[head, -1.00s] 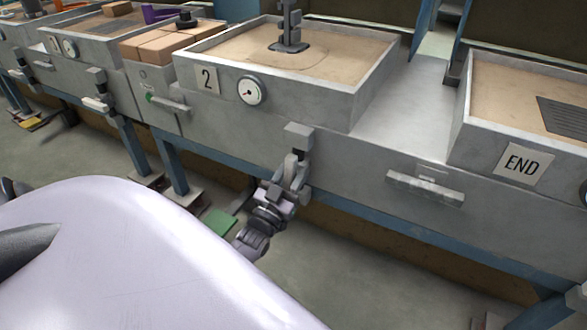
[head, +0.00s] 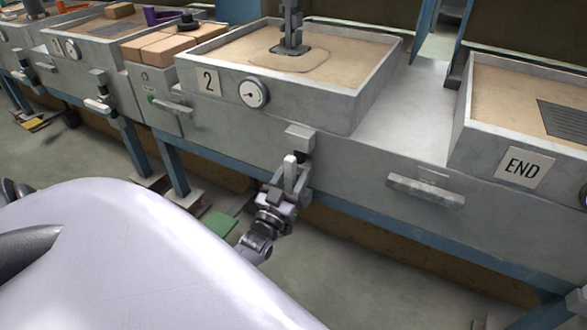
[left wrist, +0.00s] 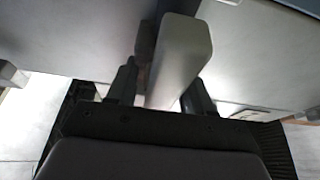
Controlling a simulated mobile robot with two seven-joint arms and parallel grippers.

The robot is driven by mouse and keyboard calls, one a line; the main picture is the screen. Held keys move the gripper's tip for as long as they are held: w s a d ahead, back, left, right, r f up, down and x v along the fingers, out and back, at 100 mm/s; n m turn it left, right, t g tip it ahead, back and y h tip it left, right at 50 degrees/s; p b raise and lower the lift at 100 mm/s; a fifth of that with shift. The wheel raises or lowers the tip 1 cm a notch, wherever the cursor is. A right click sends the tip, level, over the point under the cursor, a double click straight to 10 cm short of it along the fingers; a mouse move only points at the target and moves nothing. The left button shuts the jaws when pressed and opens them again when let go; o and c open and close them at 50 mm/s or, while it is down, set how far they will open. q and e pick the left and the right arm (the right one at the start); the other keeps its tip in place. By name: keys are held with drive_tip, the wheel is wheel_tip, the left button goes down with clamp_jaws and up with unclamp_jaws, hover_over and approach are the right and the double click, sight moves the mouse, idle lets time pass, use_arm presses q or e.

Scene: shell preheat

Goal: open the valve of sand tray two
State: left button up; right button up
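Sand tray two (head: 345,105) is a grey metal box of sand with a "2" label and a round gauge (head: 253,93). Its valve is under a small block on the front, with a pale bar-shaped handle (head: 290,172). My left gripper (head: 284,190) is at this handle. In the left wrist view the handle (left wrist: 183,50) stands between the two dark fingers of my left gripper (left wrist: 162,88). The fingers are close beside it; whether both press on it I cannot tell. The handle's lower end is hidden behind the gripper body. My right gripper is not in view.
The tray marked END (head: 520,125) is at the right, with a bar handle (head: 427,190) on the front between the trays. Another tray's valve (head: 98,105) and a stack of tan blocks (head: 160,42) are at the left. Blue legs (head: 172,165) stand under the bench.

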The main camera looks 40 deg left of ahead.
sight(288, 185)
use_arm(q)
drive_tip(key=shift+s, duration=0.1)
drive_tip(key=p+v, duration=0.1)
drive_tip(key=v, duration=0.5)
drive_tip(key=shift+s+d+f, duration=0.15)
drive_tip(key=shift+s+f, duration=0.05)
drive_tip(key=shift+s, duration=0.25)
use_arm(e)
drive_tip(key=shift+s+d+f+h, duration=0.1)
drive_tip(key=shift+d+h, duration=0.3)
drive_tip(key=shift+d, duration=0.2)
